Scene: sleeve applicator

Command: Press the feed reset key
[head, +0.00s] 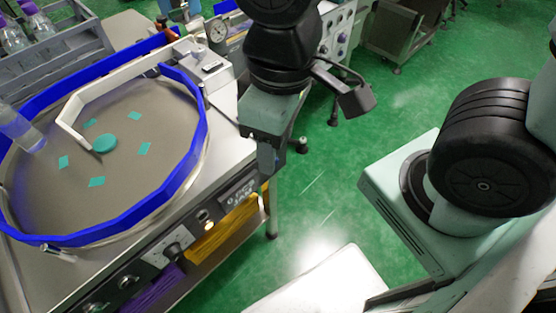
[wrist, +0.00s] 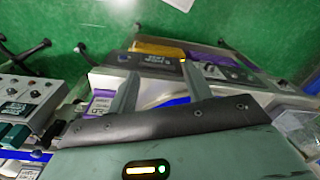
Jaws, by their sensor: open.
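The machine's front panel (head: 150,262) carries a small display reading roughly "0 PCS JAM" (head: 238,192), a small glowing light or button (head: 209,226) and dark knobs (head: 172,250). I cannot read a label marking the feed reset key, so I cannot tell which control it is. My gripper (head: 265,165) is open and empty, above and beside the panel's right end, apart from it. In the wrist view my gripper's two fingers (wrist: 160,80) are spread, with the dark panel and its display (wrist: 155,62) beyond them.
A round turntable (head: 120,185) with a blue guard rail (head: 190,150) and teal pieces fills the machine top. A leaning bottle (head: 20,130) stands at its left. Yellow (head: 225,228) and purple items sit under the panel.

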